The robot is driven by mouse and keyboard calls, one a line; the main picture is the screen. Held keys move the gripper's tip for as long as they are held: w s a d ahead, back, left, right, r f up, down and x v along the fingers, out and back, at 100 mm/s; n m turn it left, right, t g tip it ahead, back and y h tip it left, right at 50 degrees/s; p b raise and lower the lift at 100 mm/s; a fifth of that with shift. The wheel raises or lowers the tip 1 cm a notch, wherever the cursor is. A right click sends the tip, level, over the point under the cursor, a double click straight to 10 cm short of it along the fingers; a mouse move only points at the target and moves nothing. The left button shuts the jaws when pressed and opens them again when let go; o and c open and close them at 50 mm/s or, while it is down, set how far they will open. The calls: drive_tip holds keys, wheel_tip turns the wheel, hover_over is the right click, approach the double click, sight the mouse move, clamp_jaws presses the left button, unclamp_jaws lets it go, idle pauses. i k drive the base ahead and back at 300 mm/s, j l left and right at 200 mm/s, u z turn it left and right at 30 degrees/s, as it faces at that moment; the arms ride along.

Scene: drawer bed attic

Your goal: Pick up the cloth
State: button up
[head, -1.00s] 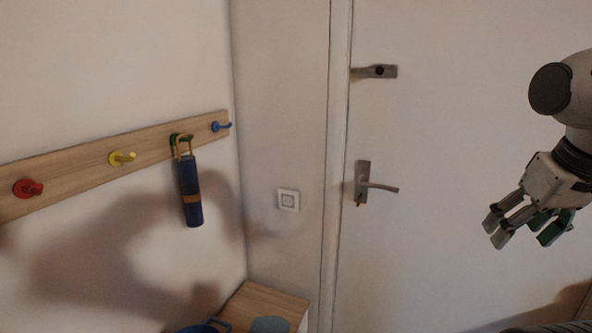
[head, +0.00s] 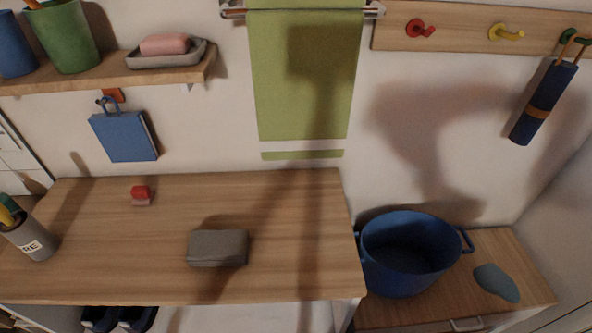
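A flat blue-grey piece (head: 496,283) with a rounded, irregular outline lies on the low wooden cabinet at the right, beside a blue pot; it looks like a cloth. A green towel (head: 305,75) with a white stripe hangs from a wall rail. A grey soft-edged rectangular thing (head: 217,248) lies on the wooden table; I cannot tell whether it is a folded cloth or a case. My gripper is out of view now.
The blue pot (head: 408,252) stands on the low cabinet (head: 462,257), close to the table (head: 300,235). A red-and-pink block (head: 141,195) and a grey cup of pens (head: 30,236) are on the table. A shelf (head: 105,73) and peg rail (head: 465,29) are above.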

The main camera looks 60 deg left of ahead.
sight(221, 247)
drive_tip(key=k+u, duration=0.15)
drive_tip(key=u, duration=2.6)
